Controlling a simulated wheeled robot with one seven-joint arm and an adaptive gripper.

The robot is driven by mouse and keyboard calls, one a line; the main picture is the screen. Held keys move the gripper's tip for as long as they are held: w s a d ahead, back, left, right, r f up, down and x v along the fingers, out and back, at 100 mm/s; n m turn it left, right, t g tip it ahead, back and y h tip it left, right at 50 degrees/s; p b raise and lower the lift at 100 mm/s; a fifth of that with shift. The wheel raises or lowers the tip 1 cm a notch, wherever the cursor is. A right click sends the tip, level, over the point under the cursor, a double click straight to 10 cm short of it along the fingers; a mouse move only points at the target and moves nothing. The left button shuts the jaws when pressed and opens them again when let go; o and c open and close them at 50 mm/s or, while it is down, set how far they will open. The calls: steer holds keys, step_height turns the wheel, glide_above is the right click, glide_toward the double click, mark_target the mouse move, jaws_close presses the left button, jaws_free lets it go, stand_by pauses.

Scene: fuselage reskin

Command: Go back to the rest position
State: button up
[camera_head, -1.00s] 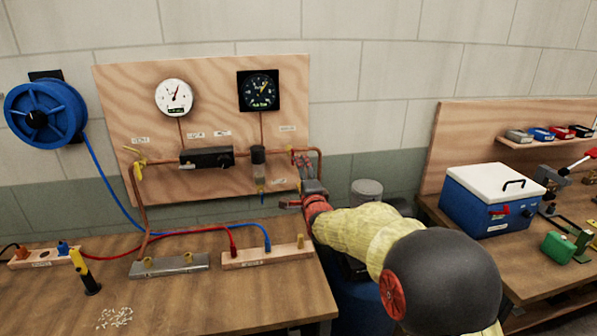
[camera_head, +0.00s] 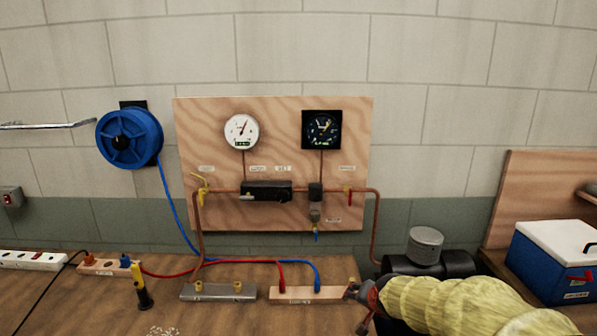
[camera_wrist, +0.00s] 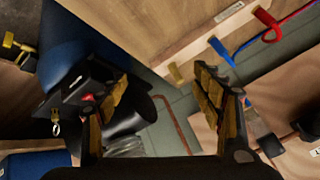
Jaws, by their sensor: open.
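My gripper (camera_head: 356,296) shows at the end of my yellow-sleeved arm, low in the head view, right by the end of the wooden terminal block and below the wall panel (camera_head: 262,219). In the wrist view my gripper (camera_wrist: 160,92) has its two fingers wide apart with nothing between them. Beyond them are the bench edge, a copper pipe and a black unit with a red button (camera_wrist: 88,97). The panel's red-handled valve (camera_head: 349,196) is clear of the gripper. My arm hides part of the bench's right end.
The bench (camera_head: 70,300) carries a terminal block (camera_head: 310,294) with red and blue leads, a metal manifold (camera_head: 217,292) and a yellow-handled tool (camera_head: 140,288). A black compressor (camera_head: 450,264) stands right of the bench. A blue cooler (camera_head: 545,265) is at far right.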

steer(key=s+r+n, duration=0.2)
steer(key=s+r, duration=0.1)
steer(key=s, duration=0.8)
steer(key=s+r+n+g, duration=0.1)
steer(key=s+r, duration=0.3)
steer(key=s, duration=0.8)
steer(key=s+r+n+g, duration=0.1)
steer(key=s+r+n, duration=0.2)
steer(key=s, duration=0.9)
steer(key=shift+s+r+n, duration=0.2)
steer(key=shift+r+n, duration=0.05)
steer(key=shift+n, duration=0.05)
steer(key=shift+c, duration=0.6)
